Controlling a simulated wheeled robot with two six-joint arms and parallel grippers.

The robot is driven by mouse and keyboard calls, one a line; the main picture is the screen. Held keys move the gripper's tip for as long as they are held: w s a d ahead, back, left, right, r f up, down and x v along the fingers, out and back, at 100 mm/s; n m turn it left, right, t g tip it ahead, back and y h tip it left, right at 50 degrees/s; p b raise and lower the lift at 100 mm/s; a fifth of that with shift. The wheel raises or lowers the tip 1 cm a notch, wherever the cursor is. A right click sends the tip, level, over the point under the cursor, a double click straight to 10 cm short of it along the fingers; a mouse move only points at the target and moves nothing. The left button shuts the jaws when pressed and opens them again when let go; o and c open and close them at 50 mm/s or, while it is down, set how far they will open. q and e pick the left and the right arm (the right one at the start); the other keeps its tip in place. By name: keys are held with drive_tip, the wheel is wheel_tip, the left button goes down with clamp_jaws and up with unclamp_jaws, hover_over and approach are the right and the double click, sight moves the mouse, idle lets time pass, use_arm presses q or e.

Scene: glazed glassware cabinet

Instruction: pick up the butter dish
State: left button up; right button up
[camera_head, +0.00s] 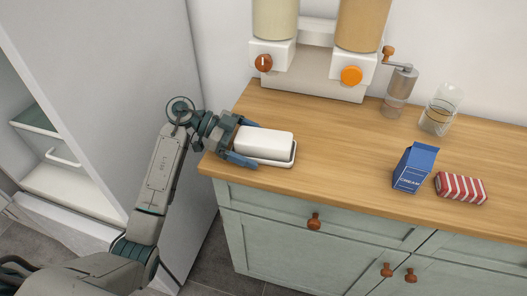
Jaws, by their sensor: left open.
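The butter dish (265,142) is white, with a box-shaped lid on a shallow base. It sits on the wooden counter (330,160) near its left end. My left gripper (246,142) reaches in from the left and is open. Its blue fingers lie on the far and near sides of the dish's left end. I cannot tell whether they touch it. My right gripper is not in view.
A blue cream carton (414,168) and a red-striped packet (461,188) stand to the right. A grinder (399,92), a glass jar (440,109) and a dispenser (314,75) are at the back.

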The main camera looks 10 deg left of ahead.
use_arm(q)
drive_tip(key=shift+d, duration=0.1)
drive_tip(key=c, duration=1.2)
drive_tip(key=shift+r, duration=0.15)
drive_tip(key=shift+c, duration=0.2)
